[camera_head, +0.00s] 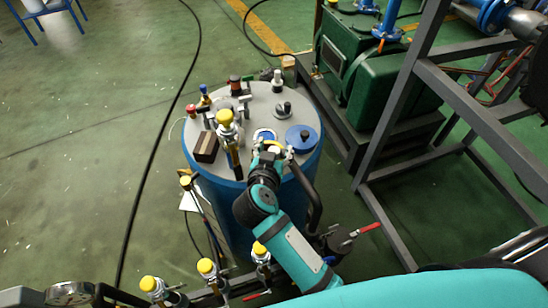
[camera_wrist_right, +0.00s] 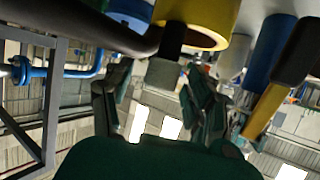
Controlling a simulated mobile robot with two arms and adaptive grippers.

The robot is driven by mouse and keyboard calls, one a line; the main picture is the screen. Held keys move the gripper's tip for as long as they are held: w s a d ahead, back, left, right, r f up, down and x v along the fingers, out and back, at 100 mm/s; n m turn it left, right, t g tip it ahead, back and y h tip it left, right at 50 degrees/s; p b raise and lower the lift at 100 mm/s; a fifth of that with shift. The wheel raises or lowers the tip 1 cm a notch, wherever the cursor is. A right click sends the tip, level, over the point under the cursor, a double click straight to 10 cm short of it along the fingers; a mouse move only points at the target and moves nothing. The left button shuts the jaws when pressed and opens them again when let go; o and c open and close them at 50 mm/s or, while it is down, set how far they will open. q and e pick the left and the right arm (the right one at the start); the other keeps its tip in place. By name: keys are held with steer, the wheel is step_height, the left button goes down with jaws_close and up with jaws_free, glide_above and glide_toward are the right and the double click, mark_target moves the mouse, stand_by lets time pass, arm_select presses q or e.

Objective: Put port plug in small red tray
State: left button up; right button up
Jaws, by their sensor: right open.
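My right gripper (camera_head: 272,150) is over the near side of the grey lid of a blue vessel, its arm coming up from the bottom. In the right wrist view its fingers (camera_wrist_right: 155,95) are apart. A grey cylindrical end (camera_wrist_right: 163,73) on a dark stem under a yellow collar (camera_wrist_right: 195,22) shows by the gap between them; I cannot tell whether it touches a finger. I cannot tell which fitting is the port plug. A blue round cap with a white rim (camera_head: 264,134) is just beyond the gripper. I see no small red tray. My left gripper is not in view.
The vessel lid (camera_head: 262,103) carries a yellow-topped valve (camera_head: 226,118), a brown block (camera_head: 205,147), a blue disc (camera_head: 302,138) and several small fittings. A grey metal frame (camera_head: 405,107) and green machine (camera_head: 365,65) stand at the right. Yellow-capped valves (camera_head: 207,267) stand in front.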

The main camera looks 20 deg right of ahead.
jaws_close()
stand_by(0.4)
